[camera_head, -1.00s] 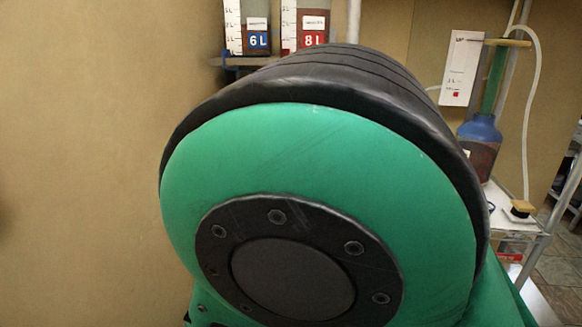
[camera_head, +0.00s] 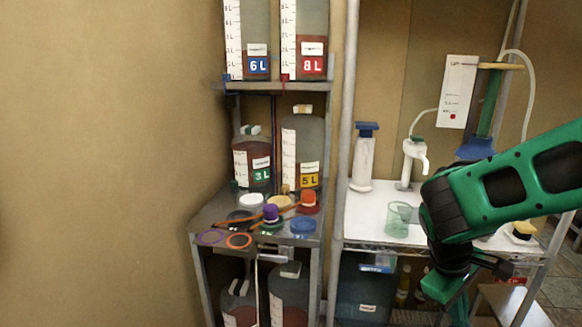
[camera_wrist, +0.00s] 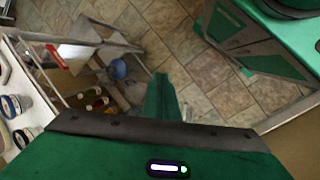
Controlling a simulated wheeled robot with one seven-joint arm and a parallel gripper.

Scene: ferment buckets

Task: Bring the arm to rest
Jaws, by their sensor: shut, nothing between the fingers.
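My green and black arm (camera_head: 505,190) reaches in from the right edge of the head view, in front of the white bench. It bends down at a black joint, with a green end part partly cut off by the lower edge. In the wrist view my gripper (camera_wrist: 161,84) points out over the tiled floor. Its green fingers are together, with nothing between them. The fingertips are clear of the bench and shelf in that view.
A metal rack (camera_head: 275,87) holds labelled buckets, with lids and rings on its middle shelf. The white bench (camera_head: 365,222) carries a pump bottle, a white tap and a clear greenish cup (camera_head: 398,219). The wrist view shows open tiled floor (camera_wrist: 205,85).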

